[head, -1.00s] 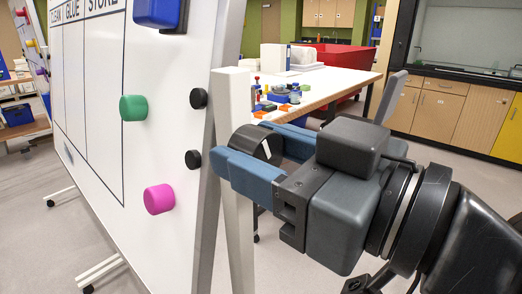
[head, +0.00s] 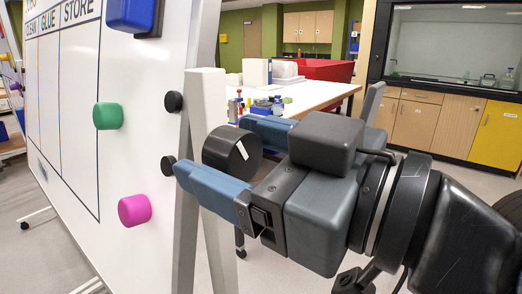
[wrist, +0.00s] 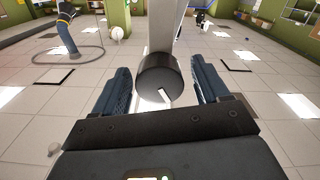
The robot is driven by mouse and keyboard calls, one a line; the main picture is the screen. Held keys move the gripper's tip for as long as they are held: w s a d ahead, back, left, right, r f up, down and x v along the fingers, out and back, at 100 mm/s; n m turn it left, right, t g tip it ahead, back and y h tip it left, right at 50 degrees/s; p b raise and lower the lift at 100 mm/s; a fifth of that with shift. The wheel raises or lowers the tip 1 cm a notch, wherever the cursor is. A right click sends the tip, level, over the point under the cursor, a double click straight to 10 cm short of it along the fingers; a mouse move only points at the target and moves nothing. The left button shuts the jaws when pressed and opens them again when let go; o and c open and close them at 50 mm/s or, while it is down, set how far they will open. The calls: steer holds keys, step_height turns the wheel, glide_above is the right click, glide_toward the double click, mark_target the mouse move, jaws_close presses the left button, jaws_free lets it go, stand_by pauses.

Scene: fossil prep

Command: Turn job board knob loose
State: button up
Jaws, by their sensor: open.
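The job board (head: 75,130) is a white board on the left in the head view, with a pale upright frame post (head: 205,110) at its edge. Its knob (head: 231,151) is a large black round knob with a white mark on its face, beside the post. My gripper (head: 215,150) is open, with its blue fingers on either side of the knob. In the wrist view the knob (wrist: 160,82) sits between the two fingers, with a visible gap on each side. The white mark slants on the knob's face. The knob's shaft is hidden.
Green (head: 108,116) and magenta (head: 134,210) magnets and small black side knobs (head: 173,102) are on or beside the board, close to my gripper. A white workbench (head: 310,98) with small items stands behind. Open floor lies below.

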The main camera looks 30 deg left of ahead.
steer(key=d+b, duration=0.1)
steer(key=d, duration=0.6)
steer(key=shift+s+d, duration=0.3)
steer(key=shift+d, duration=0.1)
